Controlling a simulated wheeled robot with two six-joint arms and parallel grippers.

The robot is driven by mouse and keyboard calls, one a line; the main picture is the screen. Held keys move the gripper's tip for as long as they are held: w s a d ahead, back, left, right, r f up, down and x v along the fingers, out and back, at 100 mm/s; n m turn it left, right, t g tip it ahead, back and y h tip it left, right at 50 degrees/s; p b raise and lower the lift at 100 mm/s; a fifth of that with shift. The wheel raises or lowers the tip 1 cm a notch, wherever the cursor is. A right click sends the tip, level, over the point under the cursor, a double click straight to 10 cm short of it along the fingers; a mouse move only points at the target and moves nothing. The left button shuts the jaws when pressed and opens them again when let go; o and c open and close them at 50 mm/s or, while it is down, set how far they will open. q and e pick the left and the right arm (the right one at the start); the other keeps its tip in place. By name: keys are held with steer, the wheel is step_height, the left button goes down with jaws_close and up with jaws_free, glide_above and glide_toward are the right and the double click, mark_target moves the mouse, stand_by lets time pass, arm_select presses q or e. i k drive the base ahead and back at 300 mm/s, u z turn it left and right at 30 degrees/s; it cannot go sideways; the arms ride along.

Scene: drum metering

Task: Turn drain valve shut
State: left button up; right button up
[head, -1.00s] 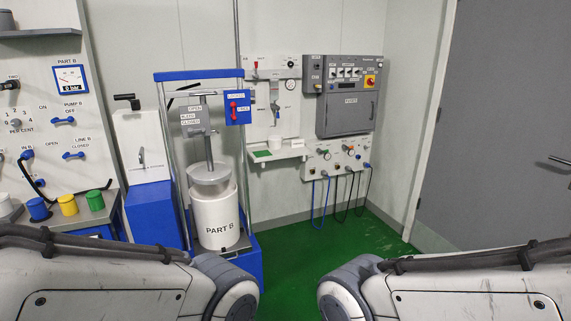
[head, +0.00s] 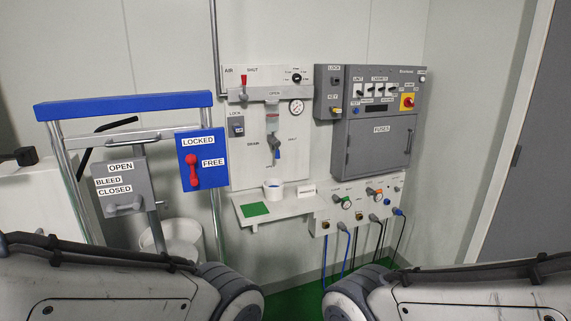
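The drain valve (head: 275,152) is on the white wall panel (head: 240,175), below a small bowl-like fitting with a reddish band. It has a dark body and a small blue handle that appears to hang downward. A DRAIN label is on its left and a SHUT label on its right. The handle's exact setting is too small to tell. A white cup (head: 273,188) stands on the shelf below it. Only my arm links show at the bottom left and bottom right. Neither gripper is in view.
The shelf (head: 283,210) juts out with a green pad (head: 255,209) on it. A blue-topped frame (head: 125,106) with a LOCKED/FREE box (head: 201,158) stands left. A grey control cabinet (head: 378,155) is right of the panel.

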mark_target(275, 142)
steer(key=i, duration=1.35)
steer(key=u, duration=0.7)
